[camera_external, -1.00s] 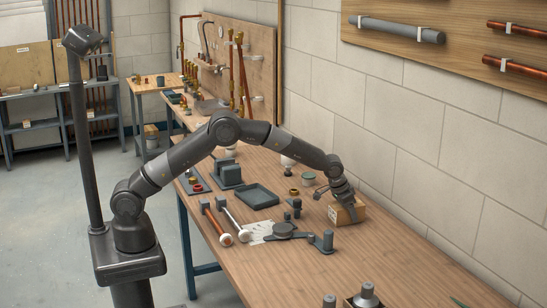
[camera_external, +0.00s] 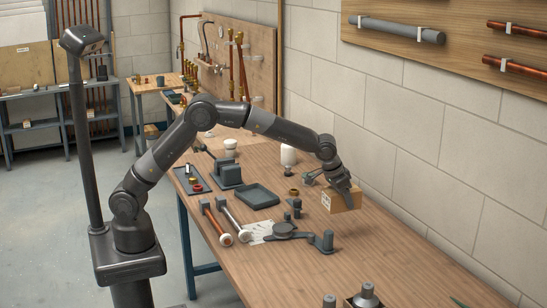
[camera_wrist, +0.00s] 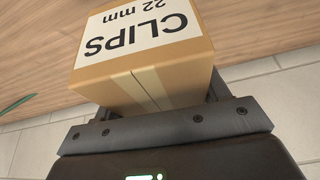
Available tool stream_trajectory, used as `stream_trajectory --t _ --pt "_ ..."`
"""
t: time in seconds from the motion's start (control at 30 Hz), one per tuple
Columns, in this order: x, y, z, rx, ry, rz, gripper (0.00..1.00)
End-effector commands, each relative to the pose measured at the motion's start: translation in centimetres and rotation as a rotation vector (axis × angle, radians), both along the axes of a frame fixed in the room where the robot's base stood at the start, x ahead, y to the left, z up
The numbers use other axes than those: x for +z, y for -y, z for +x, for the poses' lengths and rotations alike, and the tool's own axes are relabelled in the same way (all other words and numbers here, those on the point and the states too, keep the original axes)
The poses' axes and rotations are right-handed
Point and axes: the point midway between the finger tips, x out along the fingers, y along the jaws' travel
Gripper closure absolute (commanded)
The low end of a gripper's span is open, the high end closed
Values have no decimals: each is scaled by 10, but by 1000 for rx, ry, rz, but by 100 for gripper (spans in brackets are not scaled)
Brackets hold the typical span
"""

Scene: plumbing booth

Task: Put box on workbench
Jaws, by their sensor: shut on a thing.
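A small brown cardboard box (camera_external: 343,200) is in my gripper (camera_external: 343,185), near the wall side of the bench in the external view. In the wrist view the box (camera_wrist: 150,75) has a white label reading "CLIPS 22 mm", and it sits between the jaws of my gripper (camera_wrist: 165,118). The jaws are shut on it. The box appears raised a little above the wooden workbench (camera_external: 390,260), slightly tilted. Its underside is hidden.
The bench's front middle is mostly clear.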

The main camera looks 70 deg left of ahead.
Motion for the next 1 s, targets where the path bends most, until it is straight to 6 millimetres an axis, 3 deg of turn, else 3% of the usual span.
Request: stream_trajectory --t 0.17,0.27,0.37,0.5,0.7,0.83,1.0 --pt "2 10 -10 -22 0 0 64" --pt "3 29 -28 -78 1 -1 64" --pt "3 59 -61 -175 0 -2 64" --pt "4 105 -122 -345 1 -1 64" --pt "6 157 -218 -594 1 0 64" --pt "5 180 -284 -759 1 0 64" --pt "3 196 -359 -939 1 1 64"
